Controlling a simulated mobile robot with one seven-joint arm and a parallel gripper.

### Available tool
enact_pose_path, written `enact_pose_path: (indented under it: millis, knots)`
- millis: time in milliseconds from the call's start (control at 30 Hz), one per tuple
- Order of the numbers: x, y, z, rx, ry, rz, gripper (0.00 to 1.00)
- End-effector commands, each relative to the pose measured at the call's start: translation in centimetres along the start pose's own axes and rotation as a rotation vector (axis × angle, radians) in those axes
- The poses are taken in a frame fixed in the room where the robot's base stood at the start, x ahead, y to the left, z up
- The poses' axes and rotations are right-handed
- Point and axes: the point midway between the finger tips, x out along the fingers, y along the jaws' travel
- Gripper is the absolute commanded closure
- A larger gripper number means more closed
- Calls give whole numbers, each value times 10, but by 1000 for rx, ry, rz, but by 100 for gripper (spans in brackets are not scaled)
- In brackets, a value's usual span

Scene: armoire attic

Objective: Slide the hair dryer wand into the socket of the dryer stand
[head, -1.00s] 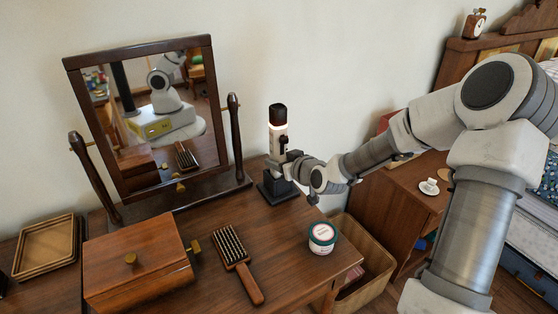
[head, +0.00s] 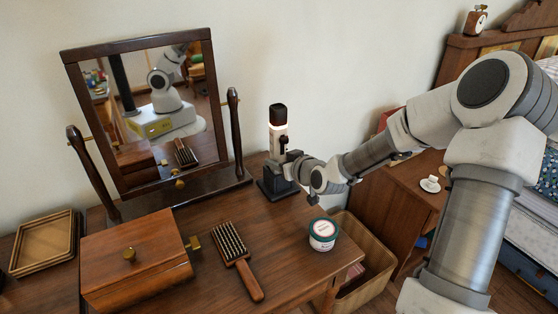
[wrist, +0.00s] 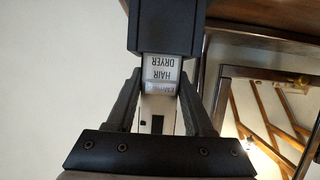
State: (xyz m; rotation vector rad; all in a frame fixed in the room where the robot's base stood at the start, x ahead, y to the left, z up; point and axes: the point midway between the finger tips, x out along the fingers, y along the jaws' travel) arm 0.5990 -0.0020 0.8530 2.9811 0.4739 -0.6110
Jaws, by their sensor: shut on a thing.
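The hair dryer wand (head: 278,135), pale with a dark brown top, stands upright at the back right of the dresser, over the black dryer stand (head: 274,191). My gripper (head: 289,160) reaches in from the right and is shut on the wand. In the wrist view, the two fingers (wrist: 159,100) flank the wand's labelled pale body (wrist: 160,72), which reads "HAIR DRYER". The stand's dark block (wrist: 166,28) meets the label's edge there. The wand's lower end is hidden by this block, so how deep it sits in the socket cannot be told.
A tilting mirror (head: 150,188) stands left of the stand. A tray (head: 43,244) lies at far left. A bin (head: 368,262) stands beside the dresser.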

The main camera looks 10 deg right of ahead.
Motion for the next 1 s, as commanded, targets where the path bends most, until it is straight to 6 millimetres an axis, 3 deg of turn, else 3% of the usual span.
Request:
enact_pose_path:
  millis: [133, 167, 333, 733, 867, 1000]
  knots:
    - [0, 0, -2, -1, 3, 1, 100]
    - [0, 0, -2, -2, 3, 1, 46]
    - [0, 0, -1, -1, 2, 0, 15]
    - [-6, 1, 0, 0, -2, 1, 13]
    - [-25, 1, -2, -1, -2, 2, 13]
    - [-59, 2, -4, -2, -2, 5, 13]
